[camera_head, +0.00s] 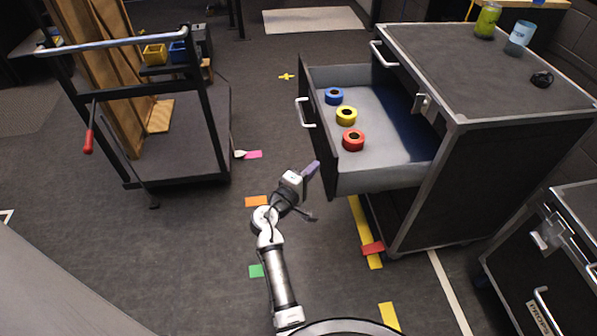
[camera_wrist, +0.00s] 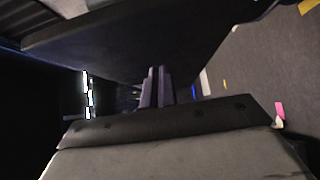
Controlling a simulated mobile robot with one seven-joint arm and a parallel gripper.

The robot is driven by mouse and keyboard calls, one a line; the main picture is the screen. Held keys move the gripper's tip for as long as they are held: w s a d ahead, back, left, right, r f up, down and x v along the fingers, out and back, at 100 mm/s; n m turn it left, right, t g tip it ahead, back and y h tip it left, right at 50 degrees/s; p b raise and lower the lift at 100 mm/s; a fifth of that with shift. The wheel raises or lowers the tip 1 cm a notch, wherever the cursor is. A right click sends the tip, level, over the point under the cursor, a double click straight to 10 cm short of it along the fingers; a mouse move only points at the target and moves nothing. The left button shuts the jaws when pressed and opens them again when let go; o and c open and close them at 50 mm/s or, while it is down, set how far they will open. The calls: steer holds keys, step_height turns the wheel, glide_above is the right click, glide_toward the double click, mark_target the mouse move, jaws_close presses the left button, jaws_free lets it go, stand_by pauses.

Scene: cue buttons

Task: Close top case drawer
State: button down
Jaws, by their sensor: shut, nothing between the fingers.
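The top drawer (camera_head: 385,181) of the dark case (camera_head: 490,75) is pulled well out to the left. Its dark front (camera_head: 319,135) carries a pale handle (camera_head: 302,112). My gripper (camera_head: 313,169) is shut and empty, with purple fingers just left of the drawer front's near end, below the handle in the picture. I cannot tell whether it touches. In the wrist view the purple fingers (camera_wrist: 156,88) sit together beneath a large dark surface, which I cannot identify for sure.
A cart (camera_head: 200,130) with a red-gripped lever stands at the left. A second case (camera_head: 545,255) is at the lower right. Two cans (camera_head: 487,20) (camera_head: 520,37) and a small black item (camera_head: 541,79) are on the case top. Floor between cart and drawer is mostly clear.

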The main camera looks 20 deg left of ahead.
steer(key=shift+w+d, duration=0.25)
steer(key=shift+d, duration=0.1)
steer(key=shift+d, duration=0.1)
